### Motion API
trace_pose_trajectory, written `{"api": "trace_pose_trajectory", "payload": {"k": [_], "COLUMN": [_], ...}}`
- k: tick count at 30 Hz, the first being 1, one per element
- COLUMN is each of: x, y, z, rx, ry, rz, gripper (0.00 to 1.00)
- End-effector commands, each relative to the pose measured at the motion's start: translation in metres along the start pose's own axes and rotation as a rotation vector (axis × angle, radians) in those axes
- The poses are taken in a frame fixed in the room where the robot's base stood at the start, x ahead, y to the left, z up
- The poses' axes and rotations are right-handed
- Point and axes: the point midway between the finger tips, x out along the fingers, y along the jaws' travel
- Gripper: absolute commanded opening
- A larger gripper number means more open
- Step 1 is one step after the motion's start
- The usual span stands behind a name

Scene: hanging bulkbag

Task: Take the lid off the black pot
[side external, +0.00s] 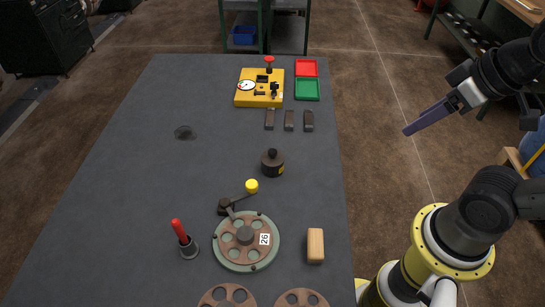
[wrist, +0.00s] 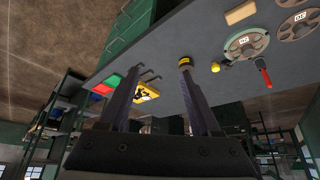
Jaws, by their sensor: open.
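The black pot (side external: 273,168) stands upright near the middle of the grey table, with a yellow label on its side. Its dark lid (side external: 271,157) with a small knob appears to sit on top; the seam is too small to make out. The pot also shows in the wrist view (wrist: 185,63), just beyond the tip of the right-hand finger. My gripper (side external: 407,131) is open and empty, raised in the air off the table's right edge, well to the right of the pot. Its two long fingers also show in the wrist view (wrist: 160,78).
A yellow gauge box (side external: 260,88), red tray (side external: 307,68), green tray (side external: 307,90) and several dark blocks are at the back. In front are a yellow knob (side external: 252,186), a round fixture (side external: 246,255), a red-handled tool (side external: 183,235) and a wooden block (side external: 315,246). The table's left is mostly clear.

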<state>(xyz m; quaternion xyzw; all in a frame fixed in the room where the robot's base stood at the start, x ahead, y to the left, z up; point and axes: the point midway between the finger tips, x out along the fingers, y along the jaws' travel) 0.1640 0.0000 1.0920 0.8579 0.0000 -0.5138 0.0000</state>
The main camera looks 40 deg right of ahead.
Motion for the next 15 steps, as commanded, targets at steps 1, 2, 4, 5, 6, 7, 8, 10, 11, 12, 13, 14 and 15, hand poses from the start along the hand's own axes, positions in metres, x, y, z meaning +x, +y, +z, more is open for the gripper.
{"api": "trace_pose_trajectory", "payload": {"k": [1, 2, 4, 5, 6, 7, 8, 10, 11, 12, 13, 14, 15], "x": [0.000, 0.000, 0.000, 0.000, 0.000, 0.000, 0.000, 0.000, 0.000, -0.002, -0.006, -0.009, -0.014], "y": [0.000, 0.000, 0.000, 0.000, 0.000, 0.000, 0.000, 0.000, 0.000, 0.000, 0.000, 0.000, 0.000], "z": [0.000, 0.000, 0.000, 0.000, 0.000, 0.000, 0.000, 0.001, 0.002, 0.000, -0.004, -0.008, -0.016], "rx": [0.000, 0.000, 0.000, 0.000, -0.003, -0.009, -0.020, -0.066, -0.095, -0.141, -0.181, -0.225, -0.287], "ry": [0.000, 0.000, 0.000, 0.000, 0.000, 0.000, 0.000, -0.005, -0.008, -0.007, 0.000, 0.008, 0.016], "rz": [0.000, 0.000, 0.000, 0.000, 0.000, 0.000, 0.000, 0.000, 0.000, -0.001, 0.000, 0.001, 0.002], "gripper": [0.64, 0.64, 0.64, 0.64, 0.64, 0.64, 0.64, 0.64, 0.64, 0.64, 0.64, 0.64, 0.64]}}
